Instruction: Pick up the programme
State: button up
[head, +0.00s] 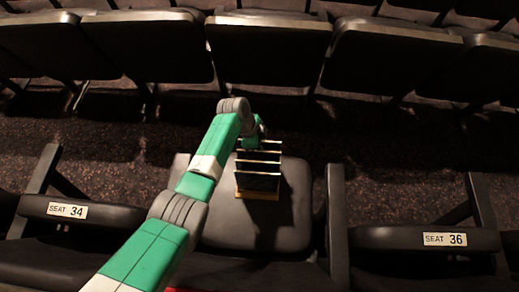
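A small rack (258,195) with a yellowish base and several dark upright panels with pale top edges stands on the dark grey seat cushion (225,232) in the middle of the head view. I cannot make out a separate programme; whether one is in the rack is unclear. My green and white arm reaches up from the bottom left. Its end, with my gripper (258,138), is at the far side of the rack, by its back left. The fingers are small, dark and partly hidden, so their opening and any contact with the rack are unclear.
Armrests or seat edges flank the seat, with labels "SEAT 34" (67,210) on the left and "SEAT 36" (445,239) on the right. A row of dark seat backs (268,48) stands beyond. Dark speckled carpet (395,165) lies between the rows.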

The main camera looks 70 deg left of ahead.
jog(key=shift+f, duration=0.25)
jog(key=shift+c, duration=0.2)
grip_shut()
jog(key=shift+r, duration=0.1)
